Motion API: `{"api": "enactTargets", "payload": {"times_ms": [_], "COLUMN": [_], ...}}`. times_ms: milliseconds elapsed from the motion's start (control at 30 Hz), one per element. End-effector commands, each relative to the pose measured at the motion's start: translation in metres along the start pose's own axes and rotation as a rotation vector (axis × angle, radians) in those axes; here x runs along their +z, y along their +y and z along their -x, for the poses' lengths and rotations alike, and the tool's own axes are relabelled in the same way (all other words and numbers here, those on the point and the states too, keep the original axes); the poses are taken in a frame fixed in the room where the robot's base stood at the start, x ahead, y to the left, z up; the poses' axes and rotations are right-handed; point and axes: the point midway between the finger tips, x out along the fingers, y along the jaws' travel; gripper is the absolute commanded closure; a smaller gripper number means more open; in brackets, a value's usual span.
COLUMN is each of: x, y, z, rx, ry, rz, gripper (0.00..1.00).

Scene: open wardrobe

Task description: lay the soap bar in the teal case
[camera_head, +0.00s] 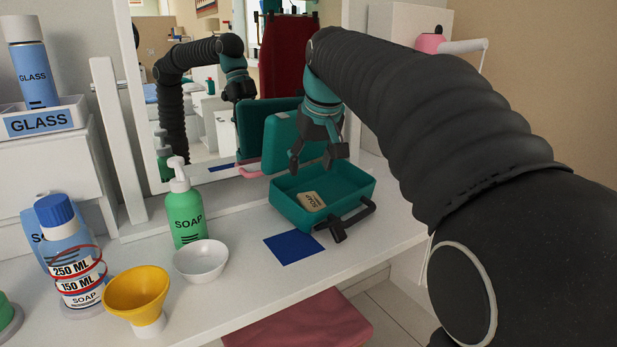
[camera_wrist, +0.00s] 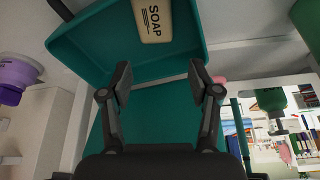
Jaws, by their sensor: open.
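The soap bar (camera_head: 312,201), cream with dark lettering, lies inside the open teal case (camera_head: 352,202), near its left front corner. It also shows in the wrist view (camera_wrist: 152,20), resting in the case tray (camera_wrist: 85,50). The case lid (camera_head: 281,143) stands up at the back. My gripper (camera_head: 318,166) is open and empty above the case, apart from the soap. In the wrist view its two fingers (camera_wrist: 160,78) are spread, with the soap beyond their tips.
A blue square (camera_head: 293,247) lies left of the case. A green soap bottle (camera_head: 186,213), white bowl (camera_head: 201,261), yellow funnel (camera_head: 136,290) and blue-capped bottle (camera_head: 75,250) stand further left. A mirror (camera_head: 205,125) rises behind. The case's dark handle (camera_head: 345,220) sticks out at the front.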

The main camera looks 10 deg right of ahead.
Motion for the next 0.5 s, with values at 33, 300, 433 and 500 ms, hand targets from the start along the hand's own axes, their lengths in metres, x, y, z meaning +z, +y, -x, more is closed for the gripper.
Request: {"api": "enactTargets", "payload": {"times_ms": [33,300,433,500], "x": [-0.001,0.0,0.0,0.0], "y": [0.0,0.0,0.0,0.0], "z": [0.011,0.039,0.042,0.043], "rx": [0.0,0.0,0.0,0.0], "ry": [0.002,0.0,-0.001,-0.002], "rz": [0.0,0.0,0.0,0.0], "gripper": [0.38,0.38,0.38,0.38]}}
